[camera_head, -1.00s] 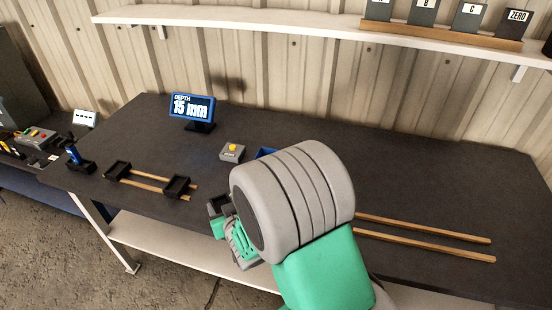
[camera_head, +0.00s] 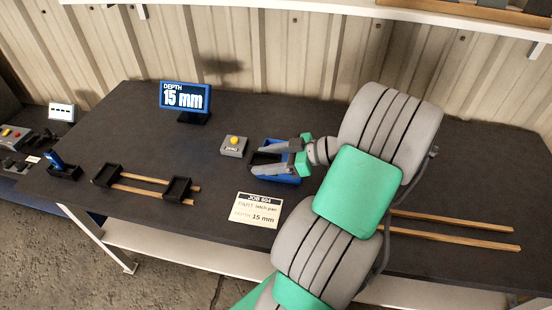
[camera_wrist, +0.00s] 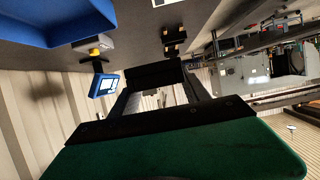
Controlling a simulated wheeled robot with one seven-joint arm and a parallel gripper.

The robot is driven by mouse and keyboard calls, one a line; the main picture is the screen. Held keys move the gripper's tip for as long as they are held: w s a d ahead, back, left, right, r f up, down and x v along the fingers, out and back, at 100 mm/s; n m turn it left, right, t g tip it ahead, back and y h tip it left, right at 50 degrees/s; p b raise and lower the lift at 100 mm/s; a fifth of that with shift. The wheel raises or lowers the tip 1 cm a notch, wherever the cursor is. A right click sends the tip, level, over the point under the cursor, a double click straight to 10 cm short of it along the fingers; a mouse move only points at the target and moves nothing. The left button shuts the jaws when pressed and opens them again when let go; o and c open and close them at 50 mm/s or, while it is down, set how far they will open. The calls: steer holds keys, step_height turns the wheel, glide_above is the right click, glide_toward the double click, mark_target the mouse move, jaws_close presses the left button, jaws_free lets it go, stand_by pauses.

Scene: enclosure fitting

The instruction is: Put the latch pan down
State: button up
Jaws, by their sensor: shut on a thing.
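My gripper (camera_head: 260,160) reaches in from the right, at the blue tray (camera_head: 284,179), with its fingers over or beside the tray's left part. In the wrist view my gripper (camera_wrist: 155,82) is shut on a dark block-like piece, which I take to be the latch pan (camera_wrist: 153,73). Its shape is mostly hidden, and in the head view I cannot make it out clearly between the fingers. The blue tray also shows in the wrist view (camera_wrist: 60,22), apart from the held piece. I cannot tell the height above the bench.
A button box (camera_head: 234,146) stands just left of the tray, with a depth display (camera_head: 185,98) reading 15 mm behind it. A job card (camera_head: 257,210) lies in front. Black holders on wooden rails (camera_head: 146,184) are at left; more rails (camera_head: 455,229) at right.

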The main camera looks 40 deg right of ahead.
steer(key=w+d+f+p, duration=0.1)
steer(key=w+d+f, duration=0.2)
steer(key=d, duration=0.4)
glide_above(283, 159)
steer(key=s+a, duration=0.2)
step_height(283, 159, down, 6)
steer(key=shift+w+d+f, duration=0.15)
steer(key=shift+f, duration=0.1)
step_height(283, 159, down, 2)
steer(key=shift+f+b, duration=0.15)
steer(key=shift+b, duration=0.55)
steer(key=shift+f+p, duration=0.35)
steer(key=o, duration=1.4)
steer(key=shift+c, duration=0.2)
steer(key=shift+o, duration=1.4)
steer(key=shift+r, duration=0.1)
